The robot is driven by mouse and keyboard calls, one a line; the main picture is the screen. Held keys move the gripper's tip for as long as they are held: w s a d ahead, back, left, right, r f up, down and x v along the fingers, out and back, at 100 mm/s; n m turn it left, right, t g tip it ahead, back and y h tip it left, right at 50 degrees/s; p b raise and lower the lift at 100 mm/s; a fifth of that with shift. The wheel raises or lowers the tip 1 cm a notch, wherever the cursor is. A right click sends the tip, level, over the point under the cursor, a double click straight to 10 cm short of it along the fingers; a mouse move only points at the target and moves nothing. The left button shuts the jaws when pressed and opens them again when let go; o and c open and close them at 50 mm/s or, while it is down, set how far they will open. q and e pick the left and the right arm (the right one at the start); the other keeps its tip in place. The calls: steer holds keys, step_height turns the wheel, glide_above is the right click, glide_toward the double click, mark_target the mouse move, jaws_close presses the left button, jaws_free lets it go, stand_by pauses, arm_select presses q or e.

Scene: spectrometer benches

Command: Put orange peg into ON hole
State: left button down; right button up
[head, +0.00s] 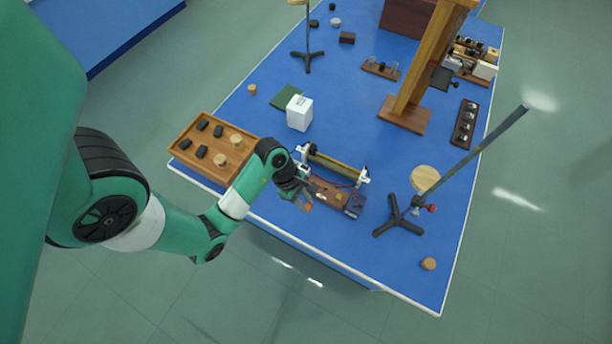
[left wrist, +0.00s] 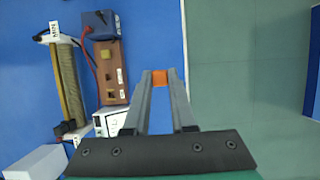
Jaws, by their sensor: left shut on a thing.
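My left gripper (head: 304,203) is shut on the orange peg (left wrist: 160,77), which sits between its fingertips in the left wrist view. In the head view it hangs at the near edge of the blue bench, just beside a brown wooden board (head: 327,193). In the left wrist view the board (left wrist: 112,88) lies left of the peg, apart from it in the picture. My right gripper is out of view.
A coil on white supports (head: 337,165) lies behind the board, with red wires. A blue box (left wrist: 101,24) stands at the board's end. A wooden tray (head: 183,164) is to the left and a stand (head: 399,219) to the right. Open floor lies beyond the bench edge.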

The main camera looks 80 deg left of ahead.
arm_select(q)
steer(key=shift+r+p, duration=0.55)
steer(key=shift+r, duration=0.05)
steer(key=w+a+f+n, duration=0.1)
steer(key=a+f, duration=0.2)
steer(key=w+a+f+n, duration=0.1)
steer(key=w+a+f, duration=0.1)
steer(key=a+f, duration=0.2)
steer(key=w+a+f+n+y+p, duration=0.1)
steer(key=a+f+n, duration=0.1)
steer(key=a+f, duration=0.1)
steer(key=shift+w+a+f+t, duration=0.15)
steer(key=shift+w+a+t, duration=0.25)
steer(key=shift+a, duration=0.05)
steer(key=a, duration=0.1)
steer(key=a+r, duration=0.1)
steer(key=shift+w+a+n+y, duration=0.15)
steer(key=shift+a+n+y, duration=0.15)
steer(key=shift+a, duration=0.05)
